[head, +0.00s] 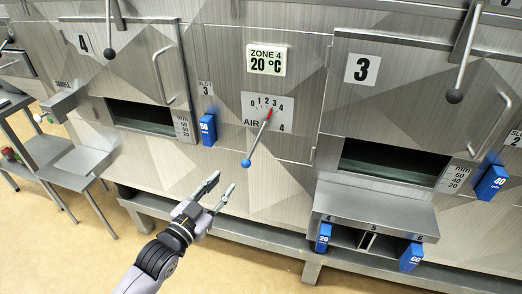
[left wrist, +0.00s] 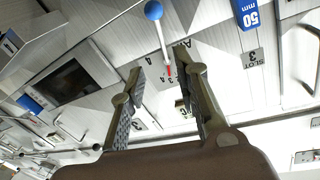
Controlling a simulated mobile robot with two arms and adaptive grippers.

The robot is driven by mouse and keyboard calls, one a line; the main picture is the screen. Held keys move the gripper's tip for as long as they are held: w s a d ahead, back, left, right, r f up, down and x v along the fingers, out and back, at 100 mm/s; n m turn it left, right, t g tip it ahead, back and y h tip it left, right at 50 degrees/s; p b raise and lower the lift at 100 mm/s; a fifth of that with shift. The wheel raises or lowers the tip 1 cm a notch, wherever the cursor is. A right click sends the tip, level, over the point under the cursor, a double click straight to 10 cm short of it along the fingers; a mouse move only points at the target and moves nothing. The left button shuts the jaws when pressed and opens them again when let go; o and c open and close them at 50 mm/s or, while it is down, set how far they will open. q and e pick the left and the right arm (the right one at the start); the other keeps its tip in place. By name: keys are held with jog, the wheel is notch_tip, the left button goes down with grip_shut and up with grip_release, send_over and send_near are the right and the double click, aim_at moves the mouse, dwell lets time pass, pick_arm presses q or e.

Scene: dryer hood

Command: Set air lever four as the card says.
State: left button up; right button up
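Air lever four is a metal rod with a blue ball (head: 246,162) at its lower left end and a red pointer tip near the 3 on the scale plate (head: 256,118), which reads 0 to 4. The rod leans up to the right. My left gripper (head: 219,188) is open and empty, below and left of the ball, apart from it. In the left wrist view the blue ball (left wrist: 153,10) shows beyond the open fingertips (left wrist: 159,63), near the top edge. My right gripper is out of view. I cannot make out a card with the setting.
A "ZONE 4 20 °C" display (head: 266,59) sits above the scale. A blue 50 block (head: 207,129) hangs left of the lever. Hatches with ball-ended levers (head: 109,53) flank it. A shelf with blue blocks (head: 372,214) juts out at lower right.

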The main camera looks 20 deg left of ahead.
pick_arm(q)
send_near(252, 150)
jog(key=p+x, duration=0.2)
jog(key=x, duration=0.7)
jog(key=shift+w, duration=0.25)
jog(key=shift+w+d, duration=0.1)
jog(key=shift+w, duration=0.4)
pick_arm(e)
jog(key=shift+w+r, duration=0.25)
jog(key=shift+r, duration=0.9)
pick_arm(q)
jog(key=shift+c, duration=0.3)
jog(key=c, duration=0.5)
grip_shut()
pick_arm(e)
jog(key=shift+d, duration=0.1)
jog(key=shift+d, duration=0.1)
